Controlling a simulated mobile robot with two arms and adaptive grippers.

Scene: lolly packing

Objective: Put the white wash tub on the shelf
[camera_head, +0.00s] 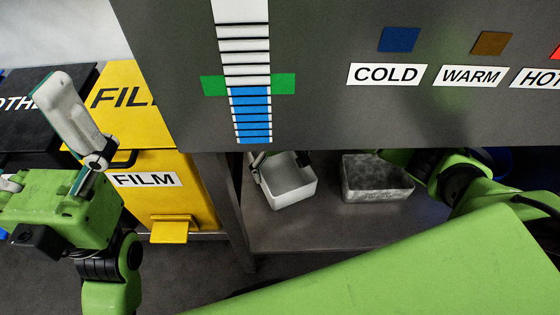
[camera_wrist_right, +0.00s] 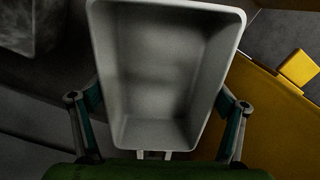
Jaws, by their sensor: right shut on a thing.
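The white wash tub (camera_head: 292,198) is an open, empty box inside the bay under the grey panel, over the left part of the dark shelf (camera_head: 320,232). Whether its bottom touches the shelf I cannot tell. My right gripper (camera_head: 280,158) is shut on the tub, partly hidden by the panel. In the right wrist view the tub (camera_wrist_right: 165,75) sits between the two fingers of my gripper (camera_wrist_right: 160,100), opening toward the camera. My left gripper (camera_head: 70,120) is at the far left, away from the tub; one finger points up and the other is cut off.
A mottled grey tub (camera_head: 378,190) stands on the shelf to the right, with a gap between. Yellow FILM bins (camera_head: 180,195) and a black bin (camera_head: 40,120) stand left. The grey panel (camera_head: 340,120) overhangs the bay. The shelf's front is bare.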

